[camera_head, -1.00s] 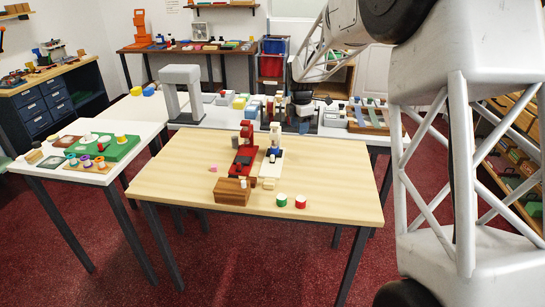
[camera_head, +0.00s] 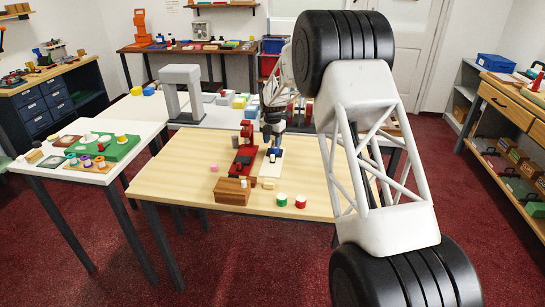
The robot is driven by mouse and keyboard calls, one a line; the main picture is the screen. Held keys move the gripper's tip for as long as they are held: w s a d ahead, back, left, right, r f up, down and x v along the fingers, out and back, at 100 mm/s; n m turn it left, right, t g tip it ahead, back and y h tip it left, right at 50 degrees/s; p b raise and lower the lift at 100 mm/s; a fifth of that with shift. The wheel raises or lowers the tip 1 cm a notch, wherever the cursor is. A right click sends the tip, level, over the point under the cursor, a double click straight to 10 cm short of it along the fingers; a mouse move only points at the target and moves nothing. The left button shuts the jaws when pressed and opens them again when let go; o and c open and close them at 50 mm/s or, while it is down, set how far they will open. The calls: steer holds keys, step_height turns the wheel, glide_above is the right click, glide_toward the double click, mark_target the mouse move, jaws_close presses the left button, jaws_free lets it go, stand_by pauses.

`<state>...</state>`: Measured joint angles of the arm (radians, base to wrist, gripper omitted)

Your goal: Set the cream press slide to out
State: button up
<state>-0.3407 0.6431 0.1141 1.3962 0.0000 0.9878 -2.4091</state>
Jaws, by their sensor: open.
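The cream press (camera_head: 269,170) stands on the wooden table, right beside a red press (camera_head: 240,162). Its pale base shows, with a blue and dark part above it. The arm covers the press's upper part, and the slide's position is too small to tell. My gripper (camera_head: 271,140) is open and points down over the back of the cream press. At this size I cannot tell whether it touches the press.
A brown wooden block (camera_head: 228,192) stands in front of the presses. A green-sided cylinder (camera_head: 281,200) and a red-sided one (camera_head: 300,202) stand to the front right. The table's left part and front right are clear.

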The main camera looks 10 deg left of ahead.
mark_target(273, 155)
steer(key=shift+f, duration=0.15)
steer(key=shift+f, duration=3.8)
jaws_close()
